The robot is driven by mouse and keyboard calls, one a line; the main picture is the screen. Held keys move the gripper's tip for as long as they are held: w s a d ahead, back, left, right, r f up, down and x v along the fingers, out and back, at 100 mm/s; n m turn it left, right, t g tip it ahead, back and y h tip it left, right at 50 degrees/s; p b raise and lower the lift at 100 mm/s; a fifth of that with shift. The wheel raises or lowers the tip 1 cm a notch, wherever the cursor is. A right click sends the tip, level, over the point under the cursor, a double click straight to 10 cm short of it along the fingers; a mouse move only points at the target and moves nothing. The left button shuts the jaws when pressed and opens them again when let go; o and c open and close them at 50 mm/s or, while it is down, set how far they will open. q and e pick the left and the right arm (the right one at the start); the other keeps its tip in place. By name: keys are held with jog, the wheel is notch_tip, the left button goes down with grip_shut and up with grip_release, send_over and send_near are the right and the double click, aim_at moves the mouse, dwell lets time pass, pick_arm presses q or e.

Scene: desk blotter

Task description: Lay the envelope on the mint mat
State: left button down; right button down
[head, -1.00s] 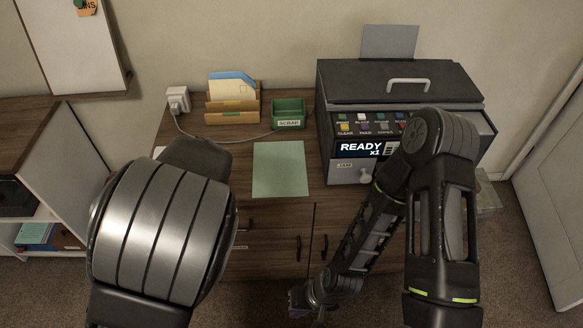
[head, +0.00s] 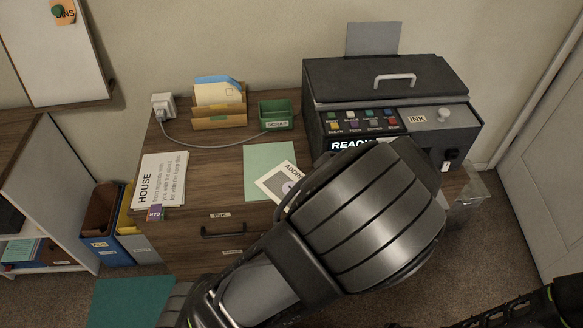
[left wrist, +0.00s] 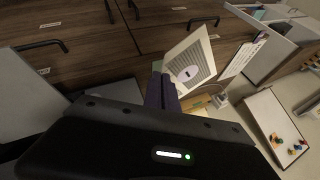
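The mint mat (head: 258,160) lies flat on the desk, its lower right partly covered in the head view. A cream card (head: 273,184) marked "ADDRE..." with a grey panel overlaps that corner in the picture, tilted; my left arm hides the rest. In the left wrist view the card (left wrist: 190,62) meets the tips of my left gripper (left wrist: 164,82), which looks shut on it. I cannot tell whether the card touches the mat. A cream envelope (head: 217,94) with a stamp square stands in the rack, a blue one behind it. My right gripper is out of view.
The wooden rack (head: 216,121) and green scrap box (head: 276,122) stand behind the mat. A black printer (head: 375,85) stands at the right. A "HOUSE" sheet (head: 163,180) lies at the left. Desk between sheet and mat is clear.

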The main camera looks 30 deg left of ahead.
pick_arm(q)
jog(key=shift+f, duration=0.1)
jog(key=w+a+m+t+b, duration=0.1)
jog(key=w+a+m+b, duration=0.15)
jog(key=w+b, duration=0.35)
jog(key=w+a+r+b, duration=0.2)
jog(key=a+r+b, duration=0.2)
jog(key=a+r, duration=0.4)
jog(key=a, duration=0.3)
jog(key=shift+r+t+h+b, duration=0.3)
jog(key=shift+b, duration=0.05)
jog(key=shift+f, duration=0.1)
notch_tip(320, 180, down, 14)
jog(key=shift+d+r+b, duration=0.1)
jog(key=shift+r+b, duration=0.15)
jog(key=shift+b, duration=0.5)
